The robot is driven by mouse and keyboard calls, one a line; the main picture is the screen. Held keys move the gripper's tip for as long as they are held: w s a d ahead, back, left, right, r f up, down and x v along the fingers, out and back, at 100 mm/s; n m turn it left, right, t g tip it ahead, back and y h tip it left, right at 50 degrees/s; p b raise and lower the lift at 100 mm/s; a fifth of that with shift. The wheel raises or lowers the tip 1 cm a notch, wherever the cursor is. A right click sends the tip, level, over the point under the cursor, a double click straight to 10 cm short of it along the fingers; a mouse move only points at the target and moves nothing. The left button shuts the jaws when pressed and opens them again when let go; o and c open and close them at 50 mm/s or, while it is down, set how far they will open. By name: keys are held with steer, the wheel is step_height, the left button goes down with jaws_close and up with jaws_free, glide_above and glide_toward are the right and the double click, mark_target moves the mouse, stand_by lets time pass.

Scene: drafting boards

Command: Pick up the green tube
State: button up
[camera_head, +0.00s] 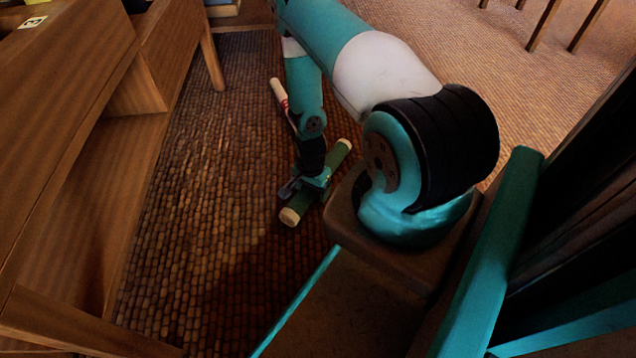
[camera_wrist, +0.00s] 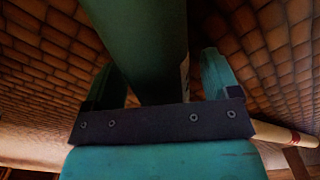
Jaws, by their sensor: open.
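The green tube (camera_head: 301,203) lies on the woven floor in the head view, with pale caps at its ends. My gripper (camera_head: 305,186) is down at the tube, over its middle to near end, and hides part of it. In the wrist view the tube (camera_wrist: 140,40) runs between the two fingers of my gripper (camera_wrist: 165,80). The fingers are open, one on each side of the tube. I cannot tell whether either finger touches it.
A white tube with a red band (camera_head: 279,93) lies on the floor just beyond; it also shows in the wrist view (camera_wrist: 275,132). A wooden desk (camera_head: 75,130) stands at the left. Floor (camera_head: 190,220) between desk and tube is clear. Wooden legs (camera_head: 545,25) stand at the far right.

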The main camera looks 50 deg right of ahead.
steer(key=shift+r, duration=0.1)
steer(key=c, duration=1.1)
